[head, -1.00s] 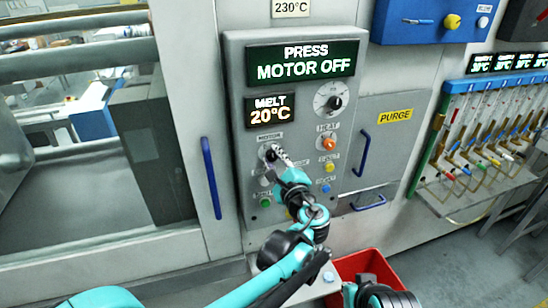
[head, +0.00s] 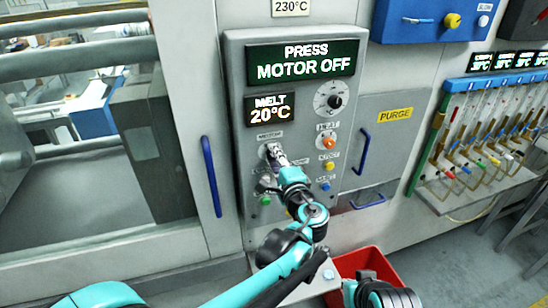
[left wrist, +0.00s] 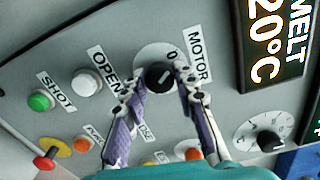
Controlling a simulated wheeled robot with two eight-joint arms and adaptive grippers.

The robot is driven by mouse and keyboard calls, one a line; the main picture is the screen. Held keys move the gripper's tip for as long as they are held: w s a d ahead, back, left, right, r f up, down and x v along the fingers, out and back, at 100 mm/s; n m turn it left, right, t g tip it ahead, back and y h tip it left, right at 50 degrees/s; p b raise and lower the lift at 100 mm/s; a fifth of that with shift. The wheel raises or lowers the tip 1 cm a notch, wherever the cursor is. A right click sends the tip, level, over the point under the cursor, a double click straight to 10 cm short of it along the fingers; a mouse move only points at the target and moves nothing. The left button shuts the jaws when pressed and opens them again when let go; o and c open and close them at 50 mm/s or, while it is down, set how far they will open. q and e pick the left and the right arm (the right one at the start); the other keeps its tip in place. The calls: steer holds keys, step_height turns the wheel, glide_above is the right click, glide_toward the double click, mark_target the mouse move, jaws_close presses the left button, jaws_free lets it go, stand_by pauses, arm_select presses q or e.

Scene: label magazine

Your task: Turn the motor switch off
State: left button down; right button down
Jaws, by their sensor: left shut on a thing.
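The motor switch (left wrist: 159,77) is a round black knob with a white line, on a white dial under the MOTOR label. Its line slants toward the 0 mark in the left wrist view. My left gripper (left wrist: 161,82) is shut on this knob, with a finger on either side. In the head view my left gripper (head: 272,154) is at the left of the panel and covers most of the switch. The display (head: 302,62) reads PRESS MOTOR OFF.
Several buttons surround the switch, including a white button (left wrist: 87,82) and a green one (left wrist: 39,100). A large dial (head: 331,98) and an orange knob (head: 329,142) are to the right. A blue handle (head: 211,176) stands left of the panel. A red bin (head: 371,257) is below.

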arm_select(q)
steer(key=c, duration=1.2)
jaws_free()
steer(key=v, duration=1.2)
steer(key=shift+s+a, duration=0.1)
